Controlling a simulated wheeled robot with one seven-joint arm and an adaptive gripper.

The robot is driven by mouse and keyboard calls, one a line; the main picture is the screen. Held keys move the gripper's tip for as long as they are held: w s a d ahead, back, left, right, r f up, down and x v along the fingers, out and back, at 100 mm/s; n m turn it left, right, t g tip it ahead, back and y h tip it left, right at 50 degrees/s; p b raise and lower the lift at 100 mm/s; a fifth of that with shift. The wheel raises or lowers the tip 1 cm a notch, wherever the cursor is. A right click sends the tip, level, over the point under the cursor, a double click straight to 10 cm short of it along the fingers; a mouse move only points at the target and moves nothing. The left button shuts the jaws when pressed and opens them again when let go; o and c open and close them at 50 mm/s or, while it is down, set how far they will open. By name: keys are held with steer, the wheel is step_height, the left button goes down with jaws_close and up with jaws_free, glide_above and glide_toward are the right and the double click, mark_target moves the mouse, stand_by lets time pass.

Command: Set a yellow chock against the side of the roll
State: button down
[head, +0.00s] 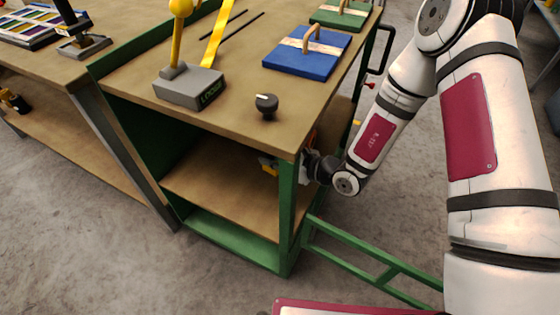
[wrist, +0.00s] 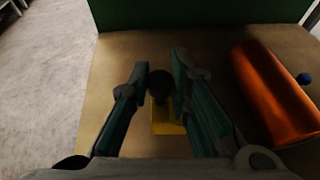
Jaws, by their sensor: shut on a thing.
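In the wrist view my gripper (wrist: 160,68) is shut on the dark round knob (wrist: 160,84) of a yellow chock (wrist: 168,124). The chock's yellow body shows between and below the fingers, over the brown shelf; I cannot tell whether it touches the shelf. The orange roll (wrist: 272,92) lies to the right of the fingers, with a gap between it and the chock. In the head view my gripper reaches in at the cart's side and is mostly hidden by the green corner post. A bit of the yellow chock (head: 268,165) shows left of the post.
The shelf (wrist: 110,75) has bare room left of my gripper, and a green wall (wrist: 200,12) closes its far side. A small blue thing (wrist: 304,79) is beyond the roll. In the head view the green post (head: 287,210) and tabletop (head: 230,125) stand close to my arm.

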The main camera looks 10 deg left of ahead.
steer(key=shift+n+g+y, duration=0.4)
steer(key=shift+n+g, duration=0.4)
steer(key=shift+g, duration=0.1)
steer(key=a+f+b, duration=0.1)
steer(key=a+f, duration=0.1)
steer(key=s+a+f+b, duration=0.1)
steer(key=a+f, duration=0.1)
steer(key=f, duration=0.1)
steer(key=s+a+f+b, duration=0.1)
steer(key=a+f+b, duration=0.1)
steer(key=shift+s+f, duration=0.2)
steer(key=shift+f, duration=0.2)
steer(key=w+d+b, duration=0.1)
steer(key=w+d, duration=0.1)
steer(key=w, duration=0.3)
steer(key=w+d+b, duration=0.1)
steer(key=w+d, duration=0.1)
steer(key=w, duration=0.4)
steer(key=w+d+b, duration=0.2)
steer(key=w, duration=0.4)
steer(key=shift+s+a+f+b, duration=0.1)
steer(key=shift+s+f+b, duration=0.05)
steer(key=shift+f+b, duration=0.25)
steer(key=shift+r, duration=0.1)
steer(key=c, duration=1.5)
jaws_free()
steer(key=p+v, duration=0.3)
steer(key=v, duration=0.9)
